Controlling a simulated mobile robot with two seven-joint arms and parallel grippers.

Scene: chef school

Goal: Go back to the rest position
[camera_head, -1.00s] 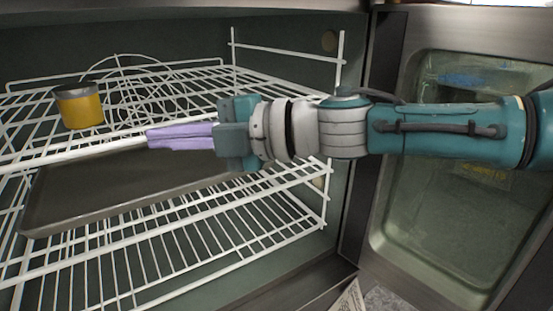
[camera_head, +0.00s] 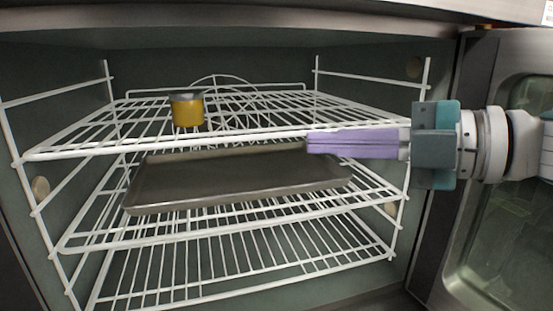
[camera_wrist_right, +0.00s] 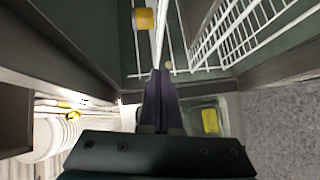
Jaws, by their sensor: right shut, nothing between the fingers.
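My right gripper (camera_head: 312,142) comes in from the right of the head view. Its purple fingers are shut with nothing between them. They are in front of the right part of the upper rack, near the oven's right side. In the right wrist view, the shut fingers (camera_wrist_right: 158,80) point toward the oven racks. My left gripper is in neither view.
The open oven holds white wire racks (camera_head: 75,153). A yellow tin (camera_head: 187,110) stands on the upper rack and a dark baking tray (camera_head: 240,177) lies on the rack below. The open glass door (camera_head: 500,235) is at the right, behind my right arm.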

